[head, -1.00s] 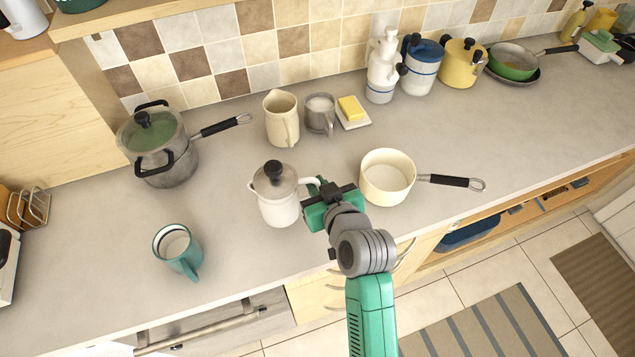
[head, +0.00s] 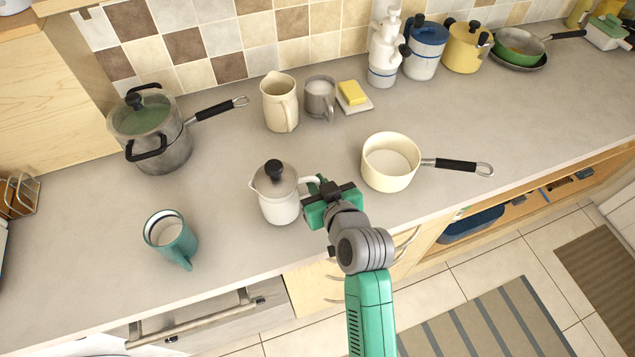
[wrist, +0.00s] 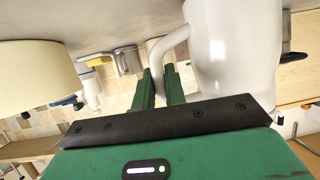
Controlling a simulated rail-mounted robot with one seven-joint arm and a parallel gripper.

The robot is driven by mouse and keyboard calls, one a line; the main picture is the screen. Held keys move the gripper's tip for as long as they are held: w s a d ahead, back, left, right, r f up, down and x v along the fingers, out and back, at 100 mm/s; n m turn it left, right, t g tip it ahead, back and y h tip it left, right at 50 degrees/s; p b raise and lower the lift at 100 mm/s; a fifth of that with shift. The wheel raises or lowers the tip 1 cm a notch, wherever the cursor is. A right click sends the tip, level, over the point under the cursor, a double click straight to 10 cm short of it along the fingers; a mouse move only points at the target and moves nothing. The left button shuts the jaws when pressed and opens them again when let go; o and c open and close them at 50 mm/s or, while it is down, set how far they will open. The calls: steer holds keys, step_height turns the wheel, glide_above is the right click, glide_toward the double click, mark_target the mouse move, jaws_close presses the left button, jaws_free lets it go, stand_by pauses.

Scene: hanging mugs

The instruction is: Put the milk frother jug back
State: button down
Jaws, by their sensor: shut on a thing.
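The milk frother jug (head: 280,205) is white with a grey lid and black knob. It is upright over the front part of the counter, its spout to the left. My gripper (head: 322,192) is on its right side, shut on its handle. In the wrist view the jug's white body (wrist: 222,50) fills the upper right, and the two green fingers (wrist: 160,88) close around the curved handle (wrist: 170,48). The jug's base is cut off in the wrist view, so I cannot tell its exact height above the counter.
A teal mug (head: 170,240) stands left of the jug and a cream saucepan (head: 388,165) right. Behind are a cream pitcher (head: 279,102), a grey mug (head: 320,98), butter (head: 352,92) and a lidded pot (head: 150,130). Bare counter (head: 225,140) lies between pot and jug.

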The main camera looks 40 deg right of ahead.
steer(key=shift+f, duration=0.2)
steer(key=c, duration=1.4)
jaws_free()
steer(key=shift+o, duration=0.2)
steer(key=shift+f, duration=0.15)
steer(key=b+v, duration=0.1)
steer(key=v, duration=0.7)
steer(key=shift+w, duration=0.1)
